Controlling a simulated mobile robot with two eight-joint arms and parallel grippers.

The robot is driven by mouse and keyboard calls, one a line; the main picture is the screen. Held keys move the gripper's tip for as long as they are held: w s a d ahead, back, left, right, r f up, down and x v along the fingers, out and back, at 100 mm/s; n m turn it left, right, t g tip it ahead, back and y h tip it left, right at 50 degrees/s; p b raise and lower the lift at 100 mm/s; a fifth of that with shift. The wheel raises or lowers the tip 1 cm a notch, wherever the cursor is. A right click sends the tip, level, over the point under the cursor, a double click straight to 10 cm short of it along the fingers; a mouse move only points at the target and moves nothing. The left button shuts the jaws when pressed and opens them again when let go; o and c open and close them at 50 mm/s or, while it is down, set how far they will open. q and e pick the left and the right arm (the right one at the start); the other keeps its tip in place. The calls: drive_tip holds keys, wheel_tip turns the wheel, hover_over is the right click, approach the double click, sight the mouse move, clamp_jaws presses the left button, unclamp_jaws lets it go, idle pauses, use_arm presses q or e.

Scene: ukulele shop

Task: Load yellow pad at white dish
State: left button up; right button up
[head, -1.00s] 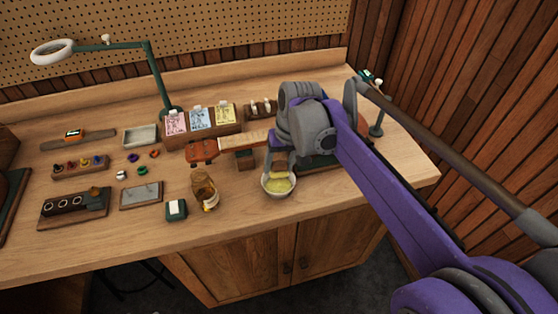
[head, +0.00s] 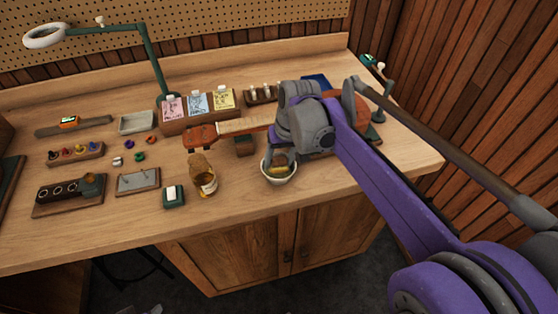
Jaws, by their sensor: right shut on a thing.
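The white dish (head: 280,182) stands near the front edge of the bench. My right gripper (head: 279,165) points down into it from above. It is shut on the yellow pad (head: 279,170), which shows only as a small strip between the fingertips, low inside the dish. The fingers hide part of the dish's inside, and I cannot tell how firmly the pad touches the bottom. My left gripper is not in view.
An amber bottle (head: 203,176) and a small green box (head: 173,196) stand left of the dish. A ukulele (head: 240,126) lies behind it, partly hidden by my right arm. A green lamp (head: 150,62) stands at the back. The bench front near the dish is clear.

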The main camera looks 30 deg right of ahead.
sight(279, 158)
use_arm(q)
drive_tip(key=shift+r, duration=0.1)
use_arm(e)
drive_tip(key=shift+r, duration=0.15)
drive_tip(key=shift+r+p, duration=2.5)
drive_tip(key=shift+r, duration=0.9)
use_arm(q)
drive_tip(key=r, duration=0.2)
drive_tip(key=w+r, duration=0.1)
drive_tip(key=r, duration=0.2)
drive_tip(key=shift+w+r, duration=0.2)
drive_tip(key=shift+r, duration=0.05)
use_arm(e)
drive_tip(key=shift+f, duration=0.1)
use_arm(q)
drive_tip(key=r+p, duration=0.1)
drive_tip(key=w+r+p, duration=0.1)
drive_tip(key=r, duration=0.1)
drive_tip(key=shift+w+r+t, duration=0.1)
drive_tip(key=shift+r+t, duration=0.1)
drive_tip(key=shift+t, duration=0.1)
use_arm(e)
wheel_tip(279, 158, up, 4)
drive_tip(key=shift+r, duration=0.1)
